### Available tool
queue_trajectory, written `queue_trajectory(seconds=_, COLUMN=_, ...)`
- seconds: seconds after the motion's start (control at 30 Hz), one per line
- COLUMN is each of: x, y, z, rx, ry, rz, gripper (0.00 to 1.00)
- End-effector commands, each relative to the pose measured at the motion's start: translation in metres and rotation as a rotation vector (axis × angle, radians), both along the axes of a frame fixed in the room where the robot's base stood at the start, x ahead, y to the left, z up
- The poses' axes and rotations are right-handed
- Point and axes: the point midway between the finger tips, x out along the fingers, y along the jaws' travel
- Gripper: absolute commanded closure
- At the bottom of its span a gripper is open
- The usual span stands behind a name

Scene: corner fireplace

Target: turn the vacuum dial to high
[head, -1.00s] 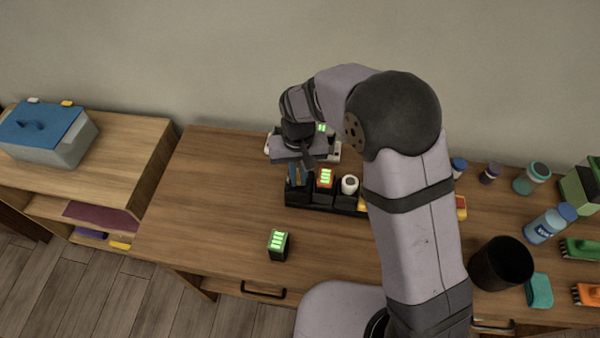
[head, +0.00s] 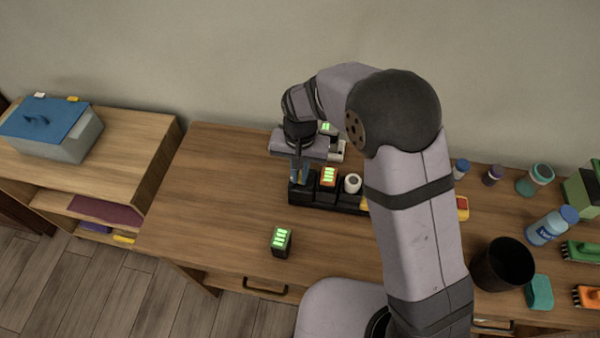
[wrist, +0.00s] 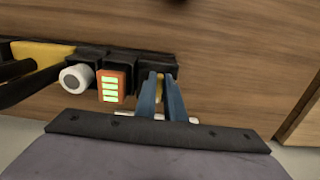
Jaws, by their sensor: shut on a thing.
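My gripper (head: 299,174) points down at the left end of a black rack (head: 342,206) on the desk. In the wrist view its two blue fingers (wrist: 162,92) close around a small yellow thing (wrist: 159,83) at the rack's end compartment. The fingers hide most of that thing, and I cannot tell whether it is the dial.
An orange block with lit green bars (head: 328,178) and a white cylinder (head: 352,183) sit in the rack beside my fingers. A dark block with green bars (head: 281,240) stands alone in front. A black bin (head: 502,263) is at right. The desk's left part is clear.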

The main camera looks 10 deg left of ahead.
Motion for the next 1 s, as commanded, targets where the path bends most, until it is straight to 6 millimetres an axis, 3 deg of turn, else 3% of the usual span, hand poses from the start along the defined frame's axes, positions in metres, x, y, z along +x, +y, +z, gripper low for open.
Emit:
queue_trajectory(seconds=0.03, x=0.001, y=0.001, z=0.001, rx=0.003, ry=-0.003, rz=-0.002, gripper=1.0)
queue_trajectory(seconds=0.1, x=0.001, y=0.001, z=0.001, rx=0.003, ry=-0.003, rz=-0.001, gripper=0.77)
queue_trajectory(seconds=0.13, x=0.001, y=0.001, z=0.001, rx=0.003, ry=-0.002, rz=-0.001, gripper=0.72)
queue_trajectory(seconds=0.57, x=0.001, y=0.001, z=0.007, rx=0.002, ry=-0.003, rz=0.0, gripper=0.72)
queue_trajectory(seconds=1.0, x=0.001, y=0.001, z=0.061, rx=0.004, ry=-0.004, rz=0.0, gripper=0.72)
